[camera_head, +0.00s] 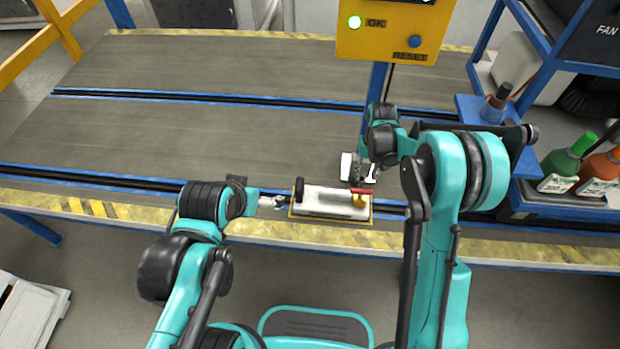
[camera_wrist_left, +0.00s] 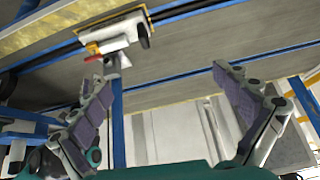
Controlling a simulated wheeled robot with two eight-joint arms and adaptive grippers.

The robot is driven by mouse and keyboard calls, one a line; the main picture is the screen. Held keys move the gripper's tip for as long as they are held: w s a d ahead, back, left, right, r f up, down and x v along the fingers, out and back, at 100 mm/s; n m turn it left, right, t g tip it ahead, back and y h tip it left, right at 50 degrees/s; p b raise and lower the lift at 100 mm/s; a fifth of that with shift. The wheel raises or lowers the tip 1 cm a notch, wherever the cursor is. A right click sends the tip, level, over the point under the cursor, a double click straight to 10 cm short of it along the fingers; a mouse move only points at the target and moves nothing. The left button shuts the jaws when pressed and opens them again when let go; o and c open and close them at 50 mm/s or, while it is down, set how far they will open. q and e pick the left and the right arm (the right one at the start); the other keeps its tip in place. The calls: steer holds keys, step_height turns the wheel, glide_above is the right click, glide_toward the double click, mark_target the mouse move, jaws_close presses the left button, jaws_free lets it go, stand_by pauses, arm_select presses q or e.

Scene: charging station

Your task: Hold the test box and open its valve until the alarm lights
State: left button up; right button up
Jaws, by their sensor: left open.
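The test box (camera_head: 325,203) is pale with a yellowish rim and lies near the conveyor's front edge. It has a black knob (camera_head: 299,190) at its left end and a yellow valve with a red handle (camera_head: 358,197) at its right. In the left wrist view the box (camera_wrist_left: 112,33) is upside down, beyond and apart from the fingertips. My left gripper (camera_wrist_left: 163,80) is open and empty; it appears near the box's left end (camera_head: 272,202) in the head view. My right gripper (camera_head: 360,170) is behind the box's right end, its finger gap unclear.
A blue post (camera_head: 378,85) carries the panel behind my right gripper. A blue shelf at right holds a green-capped bottle (camera_head: 565,165) and an orange bottle (camera_head: 600,170). The conveyor (camera_head: 200,120) is clear on the left.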

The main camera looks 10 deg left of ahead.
arm_select(q)
steer(key=w+d+f+m+g, duration=0.1)
steer(key=w+m+g, duration=0.1)
steer(key=w+m, duration=0.5)
steer(key=m+g, duration=0.3)
steer(key=m, duration=0.3)
glide_above(298, 183)
steer(key=s+a, duration=0.2)
step_height(298, 183, down, 16)
steer(key=f, duration=0.1)
steer(key=f+m, duration=0.1)
steer(key=f, duration=0.2)
steer(key=w+d+f+m+g, duration=0.1)
steer(key=f, duration=0.2)
steer(key=w+d+f+m, duration=0.1)
steer(key=f+m, duration=0.1)
steer(key=f, duration=0.2)
steer(key=shift+g, duration=0.4)
step_height(298, 183, down, 9)
steer(key=shift+r, duration=0.2)
steer(key=shift+s, duration=0.1)
steer(key=c, duration=1)
steer(key=shift+s+r, duration=0.1)
steer(key=c, duration=0.6)
